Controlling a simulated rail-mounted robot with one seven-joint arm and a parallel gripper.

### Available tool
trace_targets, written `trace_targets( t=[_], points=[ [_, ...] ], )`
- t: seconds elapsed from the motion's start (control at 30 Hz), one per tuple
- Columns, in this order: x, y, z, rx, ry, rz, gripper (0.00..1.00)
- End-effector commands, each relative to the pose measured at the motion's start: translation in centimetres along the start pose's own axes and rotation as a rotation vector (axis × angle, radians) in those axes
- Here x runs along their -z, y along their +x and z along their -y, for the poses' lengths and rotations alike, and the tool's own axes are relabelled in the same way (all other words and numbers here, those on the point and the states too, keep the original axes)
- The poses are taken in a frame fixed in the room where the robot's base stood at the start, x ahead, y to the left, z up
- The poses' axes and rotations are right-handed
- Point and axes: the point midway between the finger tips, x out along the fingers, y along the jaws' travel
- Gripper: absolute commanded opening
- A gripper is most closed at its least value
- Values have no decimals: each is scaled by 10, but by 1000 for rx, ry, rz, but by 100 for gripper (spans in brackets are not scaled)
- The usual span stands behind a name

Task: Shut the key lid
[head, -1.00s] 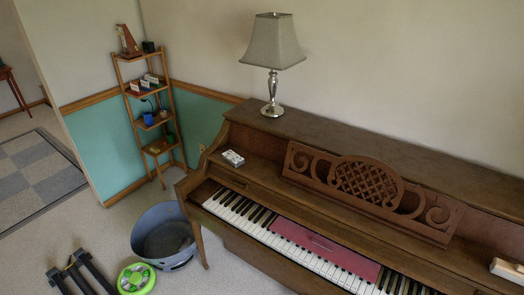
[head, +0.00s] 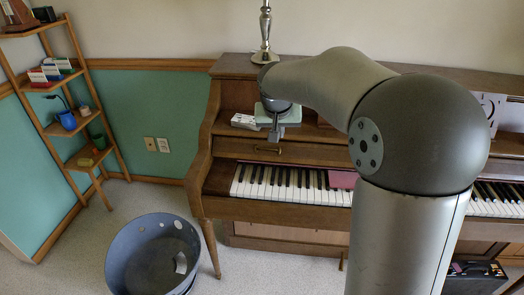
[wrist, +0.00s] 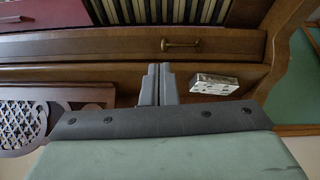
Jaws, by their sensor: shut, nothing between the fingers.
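The piano's key lid (head: 300,154) is a brown wooden panel behind the keys with a small brass handle (head: 267,150). The lid is open and the keys (head: 290,184) are bare. In the wrist view the lid (wrist: 110,47) runs across the upper part, its handle (wrist: 181,44) right of centre. My gripper (head: 275,137) is above the piano near the lid's left part, fingers pointing down. In the wrist view my gripper (wrist: 158,68) is shut and empty, with its tips just short of the lid's edge and a little left of the handle. Whether it touches is unclear.
A small white patterned box (head: 245,121) lies beside my gripper; it also shows in the wrist view (wrist: 214,84). A red cloth strip (head: 342,179) lies on the keys. A lamp (head: 265,35) stands on top. A blue-grey tub (head: 150,260) is on the floor, front left.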

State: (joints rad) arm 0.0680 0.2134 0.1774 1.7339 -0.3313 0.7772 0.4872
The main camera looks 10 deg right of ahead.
Motion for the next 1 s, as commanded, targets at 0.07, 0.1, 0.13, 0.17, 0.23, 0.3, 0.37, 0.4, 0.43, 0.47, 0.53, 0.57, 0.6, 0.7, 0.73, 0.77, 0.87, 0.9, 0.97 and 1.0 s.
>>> trace_targets(
  t=[0.07, 0.1, 0.13, 0.17, 0.23, 0.3, 0.37, 0.4, 0.43, 0.47, 0.53, 0.57, 0.6, 0.7, 0.73, 0.77, 0.87, 0.9, 0.97, 1.0],
  points=[
    [11, 44, 10, 8, 28, -34, 0],
    [19, 54, 14, 12, 40, -49, 0],
    [24, 60, 16, 15, 46, -58, 0],
    [28, 65, 18, 18, 53, -66, 0],
    [34, 72, 22, 23, 63, -79, 0],
    [38, 76, 23, 24, 69, -85, 0],
    [40, 82, 23, 24, 71, -85, 0],
    [40, 86, 23, 24, 72, -84, 0],
    [41, 90, 23, 24, 72, -84, 0],
    [41, 95, 23, 25, 71, -84, 0],
    [42, 109, 23, 24, 70, -83, 0],
    [42, 114, 23, 23, 70, -83, 0],
    [43, 122, 24, 24, 70, -82, 0],
    [44, 140, 24, 24, 70, -83, 0],
    [44, 144, 24, 24, 70, -83, 0],
    [45, 149, 25, 25, 70, -82, 0],
    [47, 160, 25, 26, 69, -85, 0],
    [47, 164, 25, 26, 69, -84, 0],
    [47, 168, 25, 25, 68, -85, 0],
    [47, 169, 25, 25, 68, -85, 0]
  ],
)
